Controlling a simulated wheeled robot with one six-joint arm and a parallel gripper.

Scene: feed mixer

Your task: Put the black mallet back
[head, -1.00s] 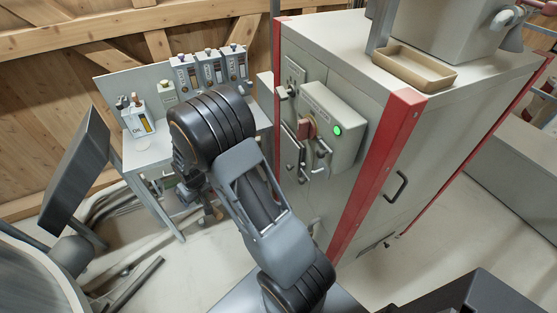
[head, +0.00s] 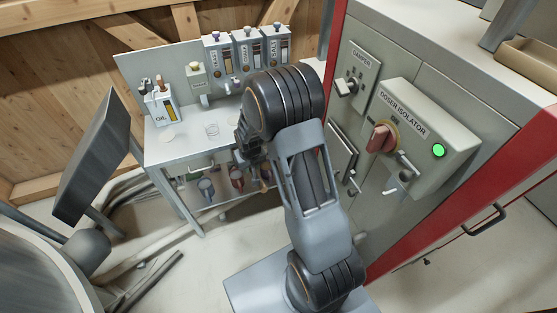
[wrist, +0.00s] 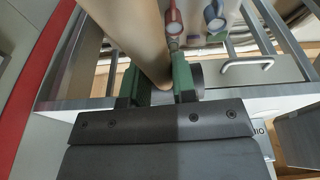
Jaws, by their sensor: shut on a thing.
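In the wrist view my gripper (wrist: 157,84) has two green fingers closed on a thick pale beige rod (wrist: 143,40), which looks like the wooden handle of the black mallet. The rod runs up out of the picture between the fingers. A dark grey round piece (wrist: 198,82) shows just behind the right finger; I cannot tell whether it is the mallet's head. No clearly black head is visible. In the head view my arm hides the gripper and what it holds.
The doser isolator box (head: 425,130), with a red knob, projects from the cabinet on the right. A dark panel (head: 92,165) stands far left.

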